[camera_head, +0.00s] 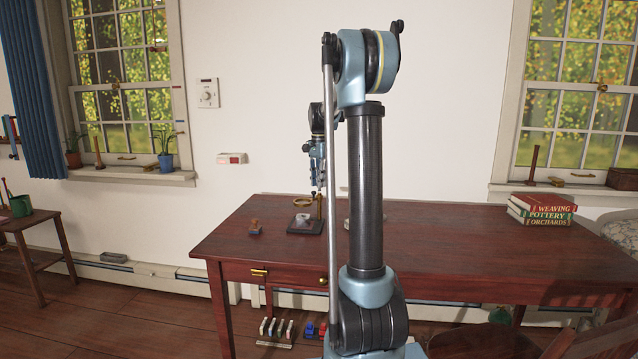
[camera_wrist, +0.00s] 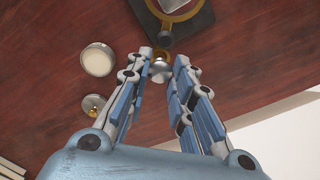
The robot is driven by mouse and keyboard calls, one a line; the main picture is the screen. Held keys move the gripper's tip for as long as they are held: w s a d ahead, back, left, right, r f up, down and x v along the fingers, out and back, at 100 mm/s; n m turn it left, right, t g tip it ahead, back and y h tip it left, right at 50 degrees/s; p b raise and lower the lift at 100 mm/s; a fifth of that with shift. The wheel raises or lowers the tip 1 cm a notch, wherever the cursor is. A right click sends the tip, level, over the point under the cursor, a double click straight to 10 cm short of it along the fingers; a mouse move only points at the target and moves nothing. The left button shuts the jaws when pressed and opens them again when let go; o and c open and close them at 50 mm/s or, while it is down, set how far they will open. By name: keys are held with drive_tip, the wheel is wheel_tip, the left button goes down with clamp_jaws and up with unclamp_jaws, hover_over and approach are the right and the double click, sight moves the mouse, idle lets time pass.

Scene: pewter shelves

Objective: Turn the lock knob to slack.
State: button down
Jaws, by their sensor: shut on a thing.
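A small stand with a black base (camera_head: 306,228) and an upright brass post (camera_head: 319,208) stands on the desk. A brass ring (camera_head: 303,202) is held out beside the post. In the wrist view, part of the ring (camera_wrist: 182,12) and the black base (camera_wrist: 203,24) show at the top. My gripper (camera_wrist: 163,60) points down at the stand, its fingers closed around a small silvery knob (camera_wrist: 160,67), which I take as the lock knob. A dark round part (camera_wrist: 165,40) sits just beyond it. In the head view my gripper (camera_head: 318,186) is over the post; the knob is too small to read there.
The red-brown desk (camera_head: 450,250) has books (camera_head: 542,209) at the right and a small brown item (camera_head: 255,226) at the left. In the wrist view, a pale round container (camera_wrist: 98,59) and a brass-and-silver piece (camera_wrist: 94,106) lie left of my fingers. The desk's middle right is clear.

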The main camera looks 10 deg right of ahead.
drive_tip(key=n, duration=0.8)
drive_tip(key=shift+w+n, duration=0.1)
drive_tip(key=shift+n, duration=0.2)
drive_tip(key=n, duration=0.4)
drive_tip(key=shift+n, duration=2.4)
drive_tip(key=c, duration=1.4)
unclamp_jaws()
drive_tip(key=shift+o, duration=0.2)
